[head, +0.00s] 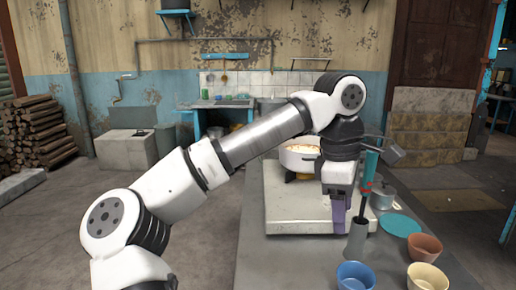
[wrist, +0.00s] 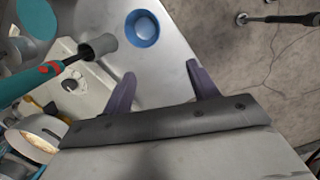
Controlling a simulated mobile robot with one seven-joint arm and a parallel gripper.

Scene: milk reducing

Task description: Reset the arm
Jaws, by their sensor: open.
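My arm reaches from the lower left over the counter and bends down at its far end in the head view. My gripper (head: 339,216) points down, with purple fingers, just in front of the pale stove slab (head: 285,212) or over its front edge; the exact height is hard to tell. In the wrist view, the two purple fingers of my gripper (wrist: 160,69) are spread apart with nothing between them. A grey holder (head: 356,241) with a teal and red handled utensil (head: 368,165) stands close to the right of the fingers; the holder (wrist: 100,46) also shows in the wrist view.
A white pot (head: 298,159) with food sits on the slab, partly hidden by my arm. A blue bowl (head: 355,277), cream bowl (head: 427,278), terracotta bowl (head: 425,246), teal plate (head: 400,225) and lidded grey pot (head: 382,196) crowd the right side. The counter's front left is clear.

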